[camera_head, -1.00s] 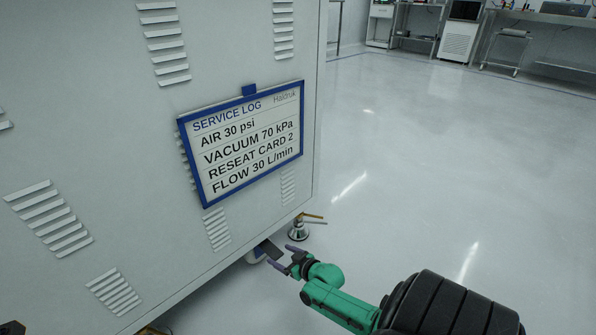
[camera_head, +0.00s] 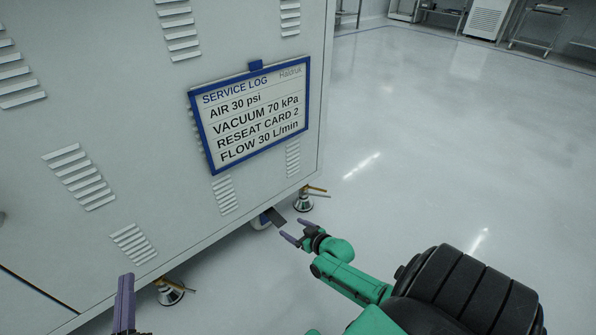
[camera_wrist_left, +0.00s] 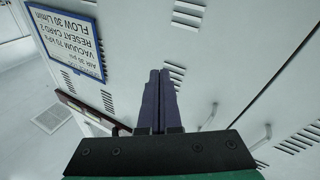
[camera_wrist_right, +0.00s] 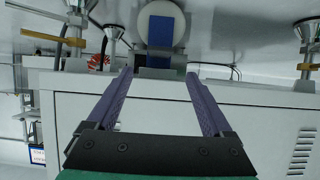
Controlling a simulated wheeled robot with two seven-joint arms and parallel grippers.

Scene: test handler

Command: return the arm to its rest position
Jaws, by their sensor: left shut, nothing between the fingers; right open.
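My right gripper (camera_head: 292,231), with purple fingers on a green arm, is low in front of the grey cabinet's lower edge, close to a caster wheel. In the right wrist view its two fingers (camera_wrist_right: 160,95) are spread with nothing held between them. My left gripper (camera_head: 125,300) shows at the bottom left of the head view as an upright purple finger shape in front of the cabinet. In the left wrist view its fingers (camera_wrist_left: 160,85) lie together, empty, with the cabinet's louvred panel behind them.
The grey cabinet (camera_head: 120,100) fills the left side and carries a blue-framed service log (camera_head: 250,115). Levelling feet (camera_head: 303,203) (camera_head: 170,292) and a caster (camera_head: 262,221) stand under it. The floor (camera_head: 430,150) to the right is clear.

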